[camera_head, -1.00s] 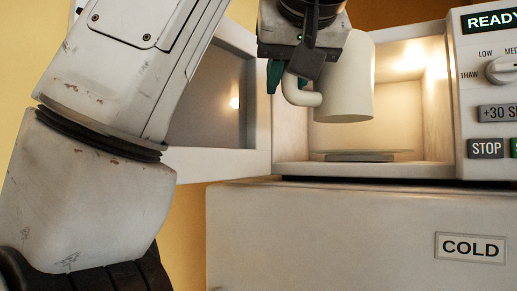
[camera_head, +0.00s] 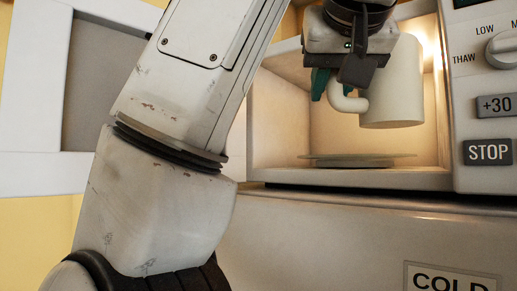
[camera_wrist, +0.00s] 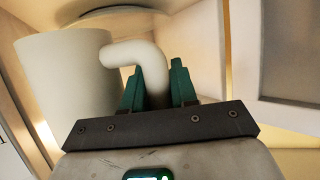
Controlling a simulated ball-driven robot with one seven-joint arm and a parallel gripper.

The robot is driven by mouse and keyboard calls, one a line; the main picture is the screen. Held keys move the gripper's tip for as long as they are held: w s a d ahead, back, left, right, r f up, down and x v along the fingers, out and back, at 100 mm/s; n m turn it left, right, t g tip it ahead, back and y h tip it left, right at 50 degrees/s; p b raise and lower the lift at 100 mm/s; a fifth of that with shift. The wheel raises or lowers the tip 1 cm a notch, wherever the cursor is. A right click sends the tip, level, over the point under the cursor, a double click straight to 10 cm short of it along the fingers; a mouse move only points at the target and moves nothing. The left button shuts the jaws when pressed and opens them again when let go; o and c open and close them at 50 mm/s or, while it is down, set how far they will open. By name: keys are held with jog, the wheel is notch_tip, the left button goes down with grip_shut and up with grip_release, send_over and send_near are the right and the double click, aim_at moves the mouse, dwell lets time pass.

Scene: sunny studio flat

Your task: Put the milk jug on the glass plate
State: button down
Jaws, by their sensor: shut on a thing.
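The milk jug is a plain white cylinder with a curved side handle. In the head view the jug (camera_head: 395,88) is held upright at the mouth of the open, lit microwave, above the level of the plate. My gripper (camera_head: 326,85) is shut on the jug's handle. In the wrist view the green fingertips of my gripper (camera_wrist: 158,85) stand on both sides of the handle, and the jug (camera_wrist: 70,85) is at the left. The glass plate (camera_head: 330,160) is a thin disc low inside the microwave. The plate (camera_wrist: 120,14) also shows at the top of the wrist view.
The microwave door (camera_head: 45,100) stands open at the left, behind my arm. The control panel with a STOP button (camera_head: 487,152) is at the right of the opening. A white fridge (camera_head: 330,240) marked COLD is beneath. The microwave's side walls bound the space.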

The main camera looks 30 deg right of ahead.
jog(key=w+d+p, duration=0.1)
jog(key=w+d, duration=0.2)
jog(key=w, duration=0.1)
jog(key=w+d+p, duration=0.2)
jog(key=w+d, duration=0.1)
jog(key=w, duration=0.1)
jog(key=w+d+p, duration=0.2)
jog(key=w+d, duration=0.1)
jog(key=w, duration=0.2)
jog(key=shift+w+d, duration=0.1)
jog(key=shift+d, duration=0.2)
jog(key=f, duration=0.1)
jog(key=f+p, duration=0.1)
jog(key=w+f+p, duration=0.1)
jog(key=shift+d+f, duration=0.1)
jog(key=shift+d, duration=0.15)
jog(key=shift+d+f, duration=0.1)
jog(key=shift+f, duration=0.05)
jog(key=shift+f, duration=0.1)
jog(key=c, duration=0.9)
grip_release()
jog(key=shift+f, duration=0.1)
